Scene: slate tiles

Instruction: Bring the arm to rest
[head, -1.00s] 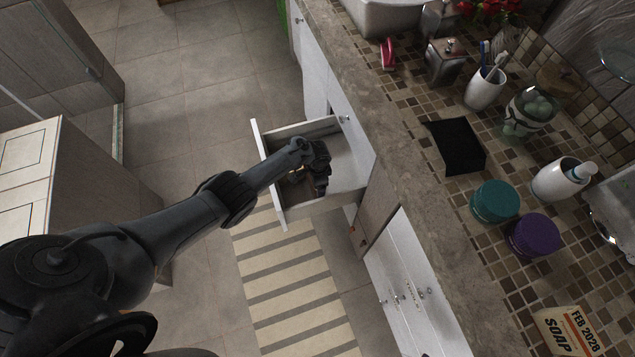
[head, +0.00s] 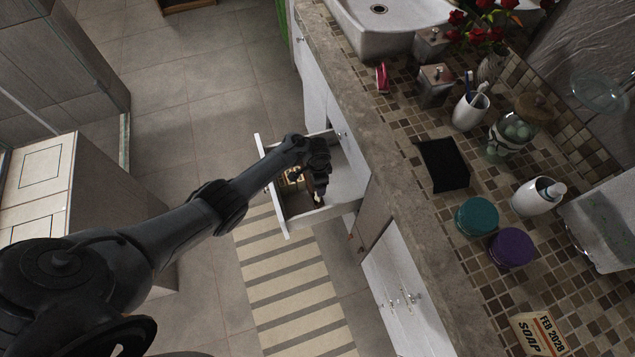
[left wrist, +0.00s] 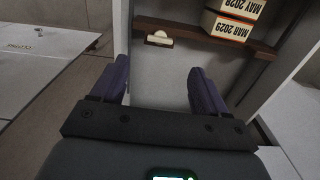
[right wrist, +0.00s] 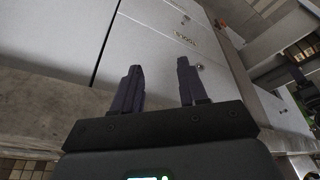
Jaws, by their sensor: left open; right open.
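My left gripper (head: 318,190) hangs over the open drawer (head: 345,183) of the white cabinet in the head view. In the left wrist view its fingers (left wrist: 157,72) are apart with nothing between them, above the pale drawer floor. Boxes marked MAR 2029 (left wrist: 228,28) and MAY 2028 (left wrist: 240,7) lie in the drawer beyond a brown divider (left wrist: 185,30). A small pale rounded item (left wrist: 160,39) is beside that divider. My right gripper (right wrist: 160,75) is open and empty, in front of white cabinet fronts; the head view does not show it.
The tiled counter (head: 405,195) runs along the right, holding a black square (head: 443,163), a teal jar (head: 477,216), a purple jar (head: 511,248), a soap box (head: 540,335) and a toothbrush cup (head: 470,110). A striped rug (head: 290,290) lies below the drawer.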

